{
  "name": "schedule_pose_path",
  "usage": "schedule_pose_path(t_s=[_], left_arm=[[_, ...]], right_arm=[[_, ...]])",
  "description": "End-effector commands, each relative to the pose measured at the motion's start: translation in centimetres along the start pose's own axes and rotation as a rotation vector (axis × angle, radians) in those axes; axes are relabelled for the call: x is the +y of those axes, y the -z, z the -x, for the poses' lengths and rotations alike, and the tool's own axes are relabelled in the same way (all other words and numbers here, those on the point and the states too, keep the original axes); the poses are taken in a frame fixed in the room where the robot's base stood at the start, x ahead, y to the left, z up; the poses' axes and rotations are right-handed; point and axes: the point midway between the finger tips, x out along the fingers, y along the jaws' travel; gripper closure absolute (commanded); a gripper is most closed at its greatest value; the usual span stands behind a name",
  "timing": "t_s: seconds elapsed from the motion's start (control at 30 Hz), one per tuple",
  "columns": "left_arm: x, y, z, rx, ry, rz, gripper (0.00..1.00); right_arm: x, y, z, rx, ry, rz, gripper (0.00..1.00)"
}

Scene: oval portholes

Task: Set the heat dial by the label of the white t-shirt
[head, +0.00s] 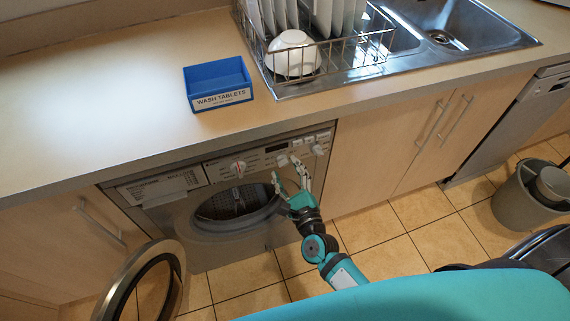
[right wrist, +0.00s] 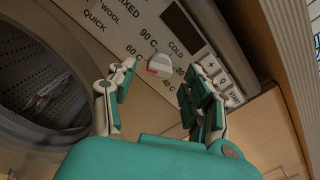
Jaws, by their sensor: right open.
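The heat dial (right wrist: 160,65) is a small white knob with a red mark on the washing machine's panel, ringed by COLD, 30, 40 C, 60 C and 90 C. The red mark is on its lower left side; I cannot tell exactly which label it points at. In the head view the dial (head: 283,160) is just beyond my right gripper (head: 289,177). In the right wrist view my right gripper (right wrist: 157,81) is open, its fingers on either side of the dial, with no clear contact. My left gripper is not in view.
The washer's round door (head: 172,262) hangs open at lower left, its drum (head: 232,204) exposed. A programme dial (head: 238,168) is left of the heat dial; buttons (right wrist: 222,80) are right of it. A blue tablet box (head: 218,82) and dish rack (head: 362,50) stand above.

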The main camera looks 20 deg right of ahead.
Motion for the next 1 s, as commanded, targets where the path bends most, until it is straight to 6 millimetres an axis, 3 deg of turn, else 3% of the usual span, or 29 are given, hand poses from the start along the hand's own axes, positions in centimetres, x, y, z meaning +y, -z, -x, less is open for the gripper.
schedule_pose_path(t_s=[0.2, 0.5, 0.9, 1.0], left_arm=[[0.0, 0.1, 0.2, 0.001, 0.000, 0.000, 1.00], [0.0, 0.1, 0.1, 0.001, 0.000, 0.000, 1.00], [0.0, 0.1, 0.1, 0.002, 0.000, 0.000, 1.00], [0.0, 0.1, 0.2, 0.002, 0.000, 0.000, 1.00]], right_arm=[[0.0, 0.0, -1.9, 0.001, 0.000, 0.000, 0.48], [0.0, 0.0, -2.0, 0.001, -0.001, 0.000, 0.48], [0.0, 0.0, -2.0, 0.001, 0.000, 0.000, 1.00], [0.0, 0.0, -2.0, 0.001, 0.000, 0.001, 1.00]])
